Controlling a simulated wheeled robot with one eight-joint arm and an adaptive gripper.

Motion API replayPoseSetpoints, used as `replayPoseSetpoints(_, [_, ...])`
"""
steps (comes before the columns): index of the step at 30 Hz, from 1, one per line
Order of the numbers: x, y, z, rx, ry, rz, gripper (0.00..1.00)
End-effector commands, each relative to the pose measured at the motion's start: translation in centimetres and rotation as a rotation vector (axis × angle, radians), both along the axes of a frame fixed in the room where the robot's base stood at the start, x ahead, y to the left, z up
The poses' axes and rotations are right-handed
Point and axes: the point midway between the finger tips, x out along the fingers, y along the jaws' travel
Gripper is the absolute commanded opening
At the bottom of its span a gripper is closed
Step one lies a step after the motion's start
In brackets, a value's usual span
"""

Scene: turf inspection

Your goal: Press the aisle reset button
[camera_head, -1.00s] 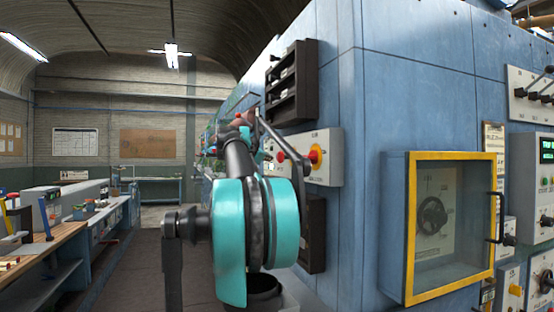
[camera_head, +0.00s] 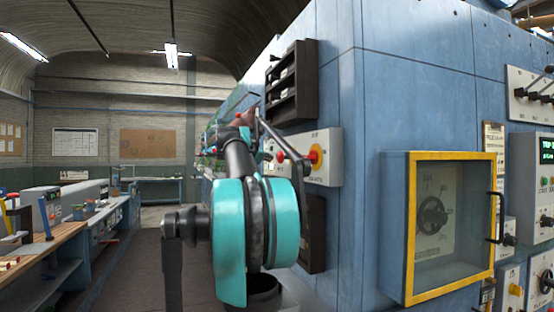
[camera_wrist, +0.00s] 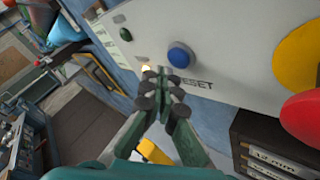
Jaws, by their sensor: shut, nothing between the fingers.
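A light grey control panel (camera_wrist: 240,45) fills the upper right of the wrist view. A round blue button (camera_wrist: 181,55) sits on it, with printed lettering ending in "ESET" just below. My gripper (camera_wrist: 165,90) points at the panel with its dark fingertips together, empty. In the picture, the tips lie just below and left of the blue button, and the button is not covered. I cannot tell whether the tips touch the panel. In the head view the panel (camera_head: 332,172) is on the blue wall, and my arm hides its left part and most of my gripper.
A red mushroom button (camera_wrist: 305,115) and its yellow surround (camera_wrist: 297,55) are right of the blue button. A dark rack (camera_head: 292,85) hangs above the panel. A yellow-framed glazed box (camera_head: 450,230) projects at right. A workbench (camera_head: 60,240) stands left, beside open floor.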

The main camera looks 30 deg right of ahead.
Motion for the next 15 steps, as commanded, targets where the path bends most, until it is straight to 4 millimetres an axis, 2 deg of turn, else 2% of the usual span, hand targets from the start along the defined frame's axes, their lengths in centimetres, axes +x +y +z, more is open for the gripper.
replayPoseSetpoints(15, [-0.2,-0.69,0.03,0.0,0.0,-0.001,0.0])
